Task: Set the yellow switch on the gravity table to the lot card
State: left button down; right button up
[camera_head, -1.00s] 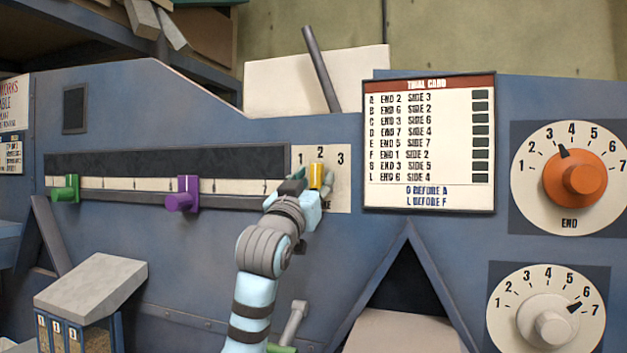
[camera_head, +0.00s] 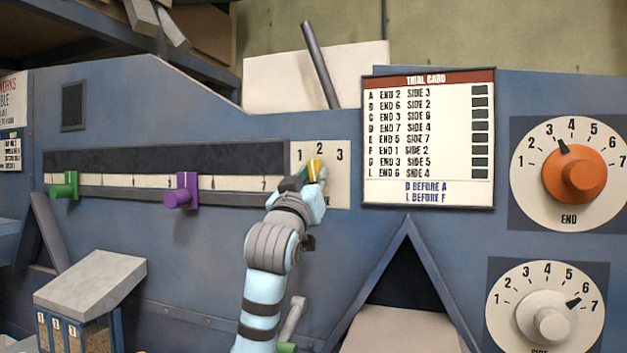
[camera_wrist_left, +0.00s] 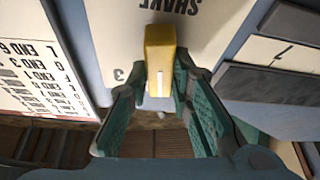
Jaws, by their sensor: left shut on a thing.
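The yellow switch (camera_head: 315,167) sits on a pale plate (camera_head: 340,180) numbered 1, 2 and 3 on the blue machine front. It stands below the 2, and its exact setting is hard to tell. My left gripper (camera_head: 312,178) is shut on the switch and covers its lower part. In the left wrist view the yellow switch (camera_wrist_left: 160,50) shows between the two green-padded fingers (camera_wrist_left: 160,85). I cannot read any card as the lot card; a small card (camera_head: 10,152) at the left edge is too small to read. My right gripper is out of view.
A slot with a green slider (camera_head: 66,186) and a purple slider (camera_head: 184,192) runs left of the plate. A trial card (camera_head: 428,142) hangs to the right. An orange END knob (camera_head: 574,174) and a white knob (camera_head: 546,318) are at far right.

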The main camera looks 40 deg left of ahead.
pick_arm(q)
jog(key=n+g+y, duration=0.1)
jog(key=n, duration=0.2)
jog(key=n+g+y, duration=0.1)
jog(key=n, duration=0.1)
jog(key=shift+n, duration=0.4)
jog(key=shift+n+g+y, duration=0.6)
jog(key=shift+n+y, duration=0.1)
jog(key=shift+n, duration=1.3)
jog(key=c, duration=1.4)
grip_release()
jog(key=shift+c, duration=0.2)
jog(key=v, duration=1.2)
jog(key=shift+d+r, duration=0.15)
